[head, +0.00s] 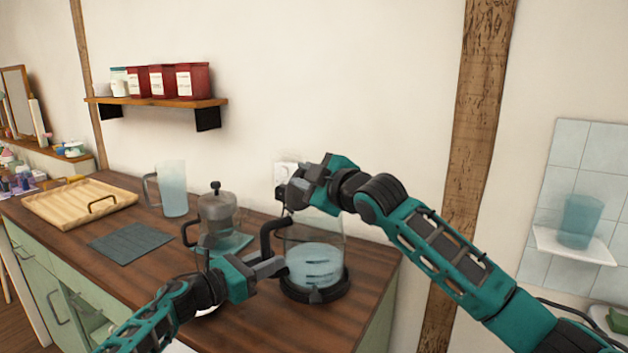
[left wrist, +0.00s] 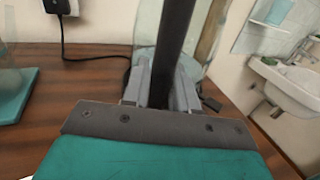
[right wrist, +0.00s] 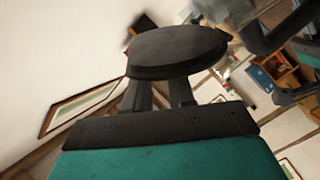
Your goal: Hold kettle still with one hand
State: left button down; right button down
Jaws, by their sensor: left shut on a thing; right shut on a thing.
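The kettle (head: 316,262) is clear glass with water inside, upright on a black base (head: 315,292) on the wooden counter. My left gripper (head: 272,267) is shut on its black handle (head: 268,238); the handle also shows between the fingers in the left wrist view (left wrist: 172,50). My right gripper (head: 308,187) is above the kettle's top. In the right wrist view it is shut on a dark round lid (right wrist: 177,50). My right gripper hides much of the kettle's top in the head view, so I cannot tell whether the lid touches the rim.
A French press (head: 217,218) stands close left of the kettle on a teal mat. A glass pitcher (head: 172,190), a dark mat (head: 130,243) and a wooden tray (head: 80,202) are farther left. A wall shelf (head: 160,101) holds red canisters. A wall socket (head: 284,173) is behind the kettle.

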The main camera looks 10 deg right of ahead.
jog(key=a+n, duration=0.1)
jog(key=n, duration=0.1)
jog(key=shift+s+a+r+n, duration=0.2)
jog(key=shift+s+a+n, duration=0.1)
jog(key=shift+s+a, duration=0.05)
jog(key=shift+s+a+f+n+h, duration=0.1)
jog(key=shift+s+a+n+h, duration=0.15)
jog(key=shift+a+n, duration=0.3)
jog(key=shift+s+a+n+h, duration=0.1)
jog(key=shift+a+n+h, duration=0.25)
jog(key=shift+n, duration=0.3)
jog(key=shift+a, duration=0.1)
jog(key=c, duration=1)
grip_release()
jog(key=shift+s, duration=0.1)
jog(key=v, duration=1.2)
jog(key=shift+f, duration=0.1)
